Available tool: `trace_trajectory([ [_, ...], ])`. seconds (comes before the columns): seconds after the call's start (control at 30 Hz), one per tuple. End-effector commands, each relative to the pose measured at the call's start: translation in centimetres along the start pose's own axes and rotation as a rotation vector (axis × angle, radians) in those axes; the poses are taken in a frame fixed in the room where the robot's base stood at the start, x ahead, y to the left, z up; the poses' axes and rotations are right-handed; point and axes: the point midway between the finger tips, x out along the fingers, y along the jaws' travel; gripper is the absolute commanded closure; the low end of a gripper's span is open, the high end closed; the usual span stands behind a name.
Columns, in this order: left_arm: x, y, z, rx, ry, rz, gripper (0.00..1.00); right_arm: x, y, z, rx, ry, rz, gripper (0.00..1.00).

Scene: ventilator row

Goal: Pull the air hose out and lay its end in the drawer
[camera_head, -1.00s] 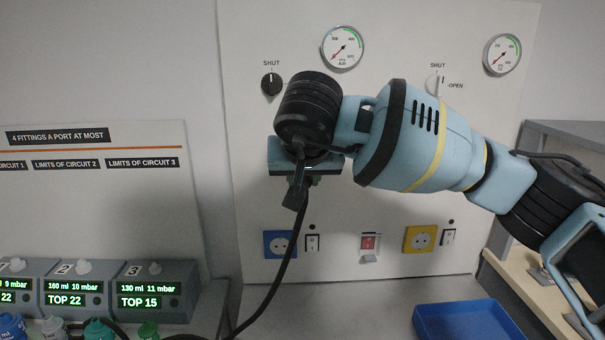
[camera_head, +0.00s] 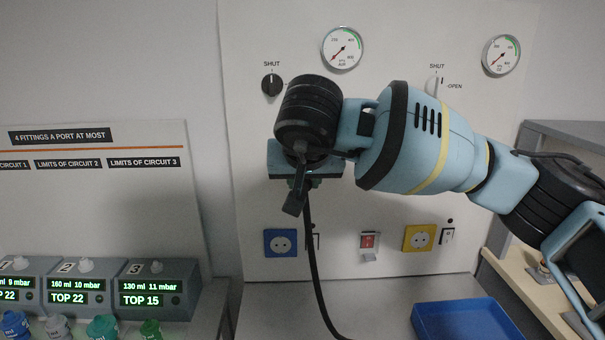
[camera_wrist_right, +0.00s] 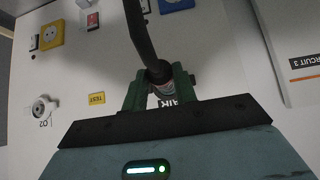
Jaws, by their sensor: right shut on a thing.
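My right gripper (camera_head: 303,184) is in front of the wall panel. In the right wrist view its green fingers (camera_wrist_right: 160,94) are shut on the end fitting of the black air hose (camera_wrist_right: 142,38), beside a label reading AIR. In the head view the hose (camera_head: 313,262) hangs from the gripper and curves right at the bottom edge. The gripper hides the wall behind it, so I cannot tell whether the fitting is still seated in a port. A pale wooden drawer-like compartment (camera_head: 527,290) stands at the right; I cannot tell for sure that it is the drawer. My left gripper is not in view.
A blue tray (camera_head: 420,320) lies on the grey counter (camera_head: 262,318). Ventilator units with green displays (camera_head: 160,288) and coloured fittings (camera_head: 103,327) stand at left. Sockets (camera_head: 281,243), a SHUT knob (camera_head: 272,85) and gauges (camera_head: 343,48) are on the panel (camera_head: 400,20). An O2 port (camera_wrist_right: 42,110) shows in the wrist view.

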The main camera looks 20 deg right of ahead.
Motion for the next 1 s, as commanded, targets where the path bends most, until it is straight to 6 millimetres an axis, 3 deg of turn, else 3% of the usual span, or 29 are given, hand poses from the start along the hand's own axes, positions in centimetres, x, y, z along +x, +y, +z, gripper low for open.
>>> trace_trajectory([
  [1.0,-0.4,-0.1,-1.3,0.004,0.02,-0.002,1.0,-1.6,0.0,1.6,0.001,0.001,0.0,1.0],
])
